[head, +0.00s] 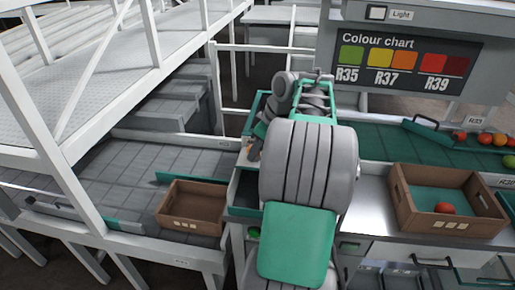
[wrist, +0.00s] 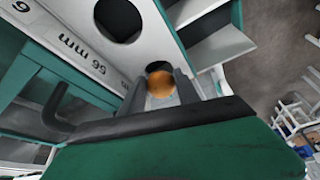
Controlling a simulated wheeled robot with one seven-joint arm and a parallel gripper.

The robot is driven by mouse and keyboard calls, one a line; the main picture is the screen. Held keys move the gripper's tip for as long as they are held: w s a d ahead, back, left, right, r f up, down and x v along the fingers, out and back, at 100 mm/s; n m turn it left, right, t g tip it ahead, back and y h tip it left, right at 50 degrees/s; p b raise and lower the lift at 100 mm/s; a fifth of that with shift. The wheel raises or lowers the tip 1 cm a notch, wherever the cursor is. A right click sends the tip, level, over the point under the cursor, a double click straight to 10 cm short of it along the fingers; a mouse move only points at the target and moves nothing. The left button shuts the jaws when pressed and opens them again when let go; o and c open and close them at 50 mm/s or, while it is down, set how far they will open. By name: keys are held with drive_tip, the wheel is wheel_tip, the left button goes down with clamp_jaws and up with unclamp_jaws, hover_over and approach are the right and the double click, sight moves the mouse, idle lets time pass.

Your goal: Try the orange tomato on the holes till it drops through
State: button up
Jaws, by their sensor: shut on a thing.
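In the wrist view, my gripper (wrist: 164,88) is shut on the orange tomato (wrist: 161,84). The tomato is between the two grey fingers, in front of a dark round hole (wrist: 158,67) in a pale plate (wrist: 150,45). It overlaps the near part of that hole; I cannot tell whether it touches the plate. A larger hole (wrist: 119,18) lies further up and left. A label reading 56 mm runs along the plate's edge. In the head view, my arm hides most of the plate and the gripper; a small orange-brown patch shows by the arm's left side.
In the head view, a cardboard box (head: 447,226) with a red tomato (head: 444,208) stands on the right counter. An empty-looking cardboard box (head: 192,212) stands on the left conveyor. Several tomatoes lie on the green belt (head: 385,143) at far right. A colour chart (head: 404,62) hangs behind.

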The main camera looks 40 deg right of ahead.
drive_tip(key=shift+s, duration=0.1)
drive_tip(key=o, duration=1)
idle(1.2)
wheel_tip(320, 180, up, 7)
drive_tip(key=p, duration=0.7)
drive_tip(key=shift+r, duration=0.1)
